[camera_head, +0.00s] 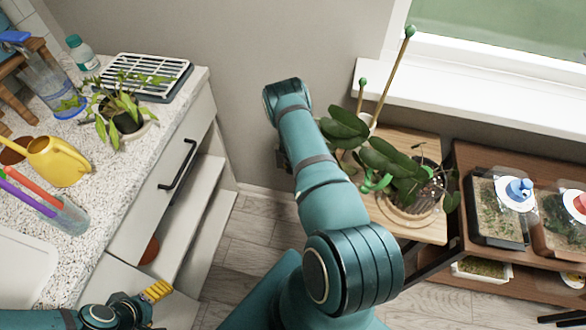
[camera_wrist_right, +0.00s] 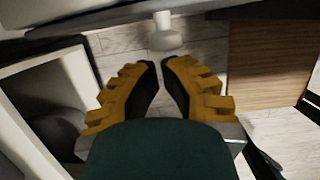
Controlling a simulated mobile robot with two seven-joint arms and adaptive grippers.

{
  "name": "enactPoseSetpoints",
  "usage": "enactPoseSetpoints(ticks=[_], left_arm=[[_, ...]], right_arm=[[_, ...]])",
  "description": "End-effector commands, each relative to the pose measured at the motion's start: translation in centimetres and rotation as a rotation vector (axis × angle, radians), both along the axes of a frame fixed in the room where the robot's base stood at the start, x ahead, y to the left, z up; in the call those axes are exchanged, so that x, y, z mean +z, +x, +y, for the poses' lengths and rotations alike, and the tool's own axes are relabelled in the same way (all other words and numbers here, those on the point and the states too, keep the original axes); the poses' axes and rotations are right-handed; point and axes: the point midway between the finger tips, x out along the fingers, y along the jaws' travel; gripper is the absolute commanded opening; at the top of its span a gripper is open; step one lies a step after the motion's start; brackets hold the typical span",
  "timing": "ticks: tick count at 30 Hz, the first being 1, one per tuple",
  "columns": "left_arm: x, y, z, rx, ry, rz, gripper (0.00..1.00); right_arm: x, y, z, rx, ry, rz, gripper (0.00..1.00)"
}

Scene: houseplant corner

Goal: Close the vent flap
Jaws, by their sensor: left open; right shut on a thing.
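Two clear-lidded seed boxes stand on the wooden shelf at the right of the head view. One has a white disc with a blue knob (camera_head: 519,188), the other a white disc with a red knob (camera_head: 580,201). I cannot tell which part is the vent flap. My left gripper (camera_head: 157,291), with yellow fingers, is open at the bottom left by the counter. My right gripper (camera_wrist_right: 160,65) is hidden behind its arm in the head view. In the wrist view its fingers are close together at a pale knob (camera_wrist_right: 165,38) on a short stem, and it is shut on this.
The counter (camera_head: 85,225) at left holds a yellow watering can (camera_head: 60,162), a potted plant (camera_head: 123,118) and a rack (camera_head: 147,75). A wooden table (camera_head: 415,137) with a staked plant (camera_head: 390,165) is right of my right arm.

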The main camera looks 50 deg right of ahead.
Motion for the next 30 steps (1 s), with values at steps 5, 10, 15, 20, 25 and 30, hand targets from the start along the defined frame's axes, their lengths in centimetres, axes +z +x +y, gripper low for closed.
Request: enactPoseSetpoints(ticks=[5,10,15,20,25,30], left_arm=[[-0.58,0.13,0.07,0.002,0.001,-0.002,0.73],[-0.73,0.18,0.08,0.003,0.001,-0.004,0.73],[-0.75,0.20,0.08,0.002,0.002,-0.004,0.73],[-0.73,0.20,0.07,0.002,0.002,-0.004,0.73],[-0.74,0.19,0.07,0.002,0.002,-0.004,0.73],[-0.69,0.18,0.07,0.002,0.002,-0.004,0.73]], right_arm=[[0.32,0.23,-0.27,0.000,0.003,0.000,0.00],[0.57,0.29,-0.45,0.000,0.003,0.000,0.00],[0.68,0.34,-0.52,0.000,0.002,0.000,0.00],[0.70,0.35,-0.55,0.000,0.001,0.000,0.00],[0.69,0.36,-0.56,0.000,0.001,0.000,0.00],[0.72,0.54,-0.08,0.001,0.002,0.000,0.00]])
